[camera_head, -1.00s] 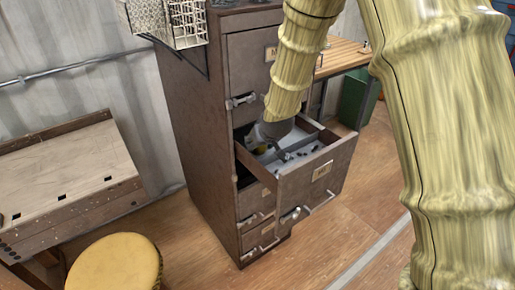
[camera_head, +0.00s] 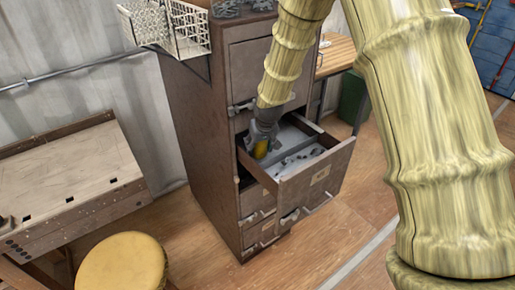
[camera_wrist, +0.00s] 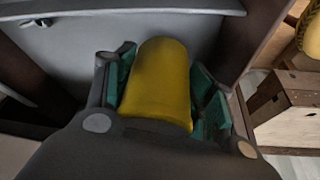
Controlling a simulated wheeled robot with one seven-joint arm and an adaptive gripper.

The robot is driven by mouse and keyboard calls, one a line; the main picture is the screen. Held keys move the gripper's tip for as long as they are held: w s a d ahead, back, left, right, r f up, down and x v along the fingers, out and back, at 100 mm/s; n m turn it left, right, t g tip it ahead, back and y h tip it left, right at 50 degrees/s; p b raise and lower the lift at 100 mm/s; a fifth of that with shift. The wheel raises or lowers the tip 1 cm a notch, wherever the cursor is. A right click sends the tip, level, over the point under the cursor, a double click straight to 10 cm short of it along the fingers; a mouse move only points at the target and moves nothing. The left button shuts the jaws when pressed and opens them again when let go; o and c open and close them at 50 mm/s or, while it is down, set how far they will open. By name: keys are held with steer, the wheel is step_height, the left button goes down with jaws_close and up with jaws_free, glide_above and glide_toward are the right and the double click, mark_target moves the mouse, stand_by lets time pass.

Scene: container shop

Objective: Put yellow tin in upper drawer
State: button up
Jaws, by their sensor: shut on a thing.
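The yellow tin (camera_wrist: 158,82) sits between the green-padded fingers of my gripper (camera_wrist: 160,100) in the wrist view, with a finger on each side of it. In the head view the yellow tin (camera_head: 261,149) shows as a small yellow patch under my gripper (camera_head: 262,138). Both are at the left rear part of the open upper drawer (camera_head: 318,172), inside or just over its opening. I cannot tell whether the tin touches the drawer floor. A grey panel of the drawer lies behind the tin in the wrist view.
The drawer holds several small dark items and a divider. It belongs to a brown cabinet (camera_head: 190,120) with closed drawers below. A wire basket (camera_head: 165,25) hangs at the cabinet's upper left. A yellow stool (camera_head: 122,265) and a wooden bench (camera_head: 70,185) stand at left.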

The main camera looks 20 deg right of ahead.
steer(key=shift+f+b, duration=0.4)
steer(key=shift+f, duration=0.55)
steer(key=o, duration=0.9)
steer(key=shift+f, duration=0.1)
steer(key=shift+o, duration=0.2)
steer(key=b+v, duration=0.1)
steer(key=v, duration=1.1)
